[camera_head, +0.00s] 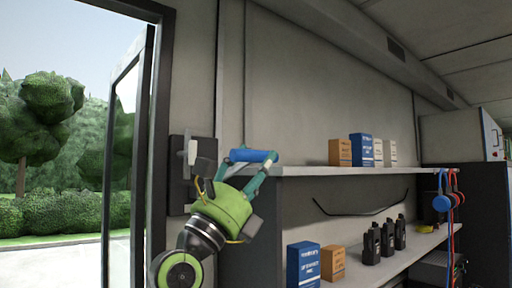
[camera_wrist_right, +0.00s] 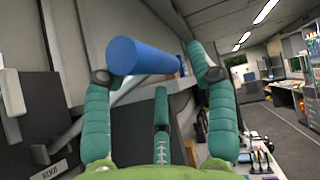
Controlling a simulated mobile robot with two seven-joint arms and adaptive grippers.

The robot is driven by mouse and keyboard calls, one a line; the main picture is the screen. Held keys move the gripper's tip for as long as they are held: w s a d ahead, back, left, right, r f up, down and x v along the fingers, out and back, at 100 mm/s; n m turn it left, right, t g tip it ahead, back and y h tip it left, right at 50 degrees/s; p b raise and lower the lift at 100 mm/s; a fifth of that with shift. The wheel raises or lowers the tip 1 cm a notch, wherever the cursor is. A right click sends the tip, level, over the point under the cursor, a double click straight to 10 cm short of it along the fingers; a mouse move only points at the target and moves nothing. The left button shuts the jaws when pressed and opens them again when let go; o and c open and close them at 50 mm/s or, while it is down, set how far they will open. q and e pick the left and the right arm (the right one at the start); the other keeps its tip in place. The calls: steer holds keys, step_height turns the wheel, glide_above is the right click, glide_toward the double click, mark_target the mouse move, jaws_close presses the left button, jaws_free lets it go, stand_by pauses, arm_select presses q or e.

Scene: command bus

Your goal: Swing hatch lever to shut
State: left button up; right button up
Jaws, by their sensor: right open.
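A blue cylindrical grip (camera_head: 253,156), which looks like the lever's handle, is at the left end of the upper shelf in the head view. It also shows in the right wrist view (camera_wrist_right: 140,57), lying crosswise between the fingertips. My right gripper (camera_head: 250,163) is open, its teal fingers spread around or just beside the grip; I cannot tell if they touch it. A dark wall plate (camera_head: 179,178) carries a pale upright piece (camera_head: 191,151). In the wrist view a plate bears a label reading ROOF (camera_wrist_right: 47,171). My left gripper is not in view.
The upper shelf (camera_head: 300,171) with boxes (camera_head: 361,150) lies just right of my right gripper. Radios (camera_head: 387,240) and more boxes (camera_head: 303,264) stand on the lower shelf. An open door (camera_head: 124,150) is at the left.

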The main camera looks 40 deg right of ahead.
steer(key=shift+w+p+x, duration=0.2)
steer(key=shift+p+x, duration=0.25)
steer(key=shift+x, duration=0.85)
steer(key=shift+f, duration=0.1)
jaws_close()
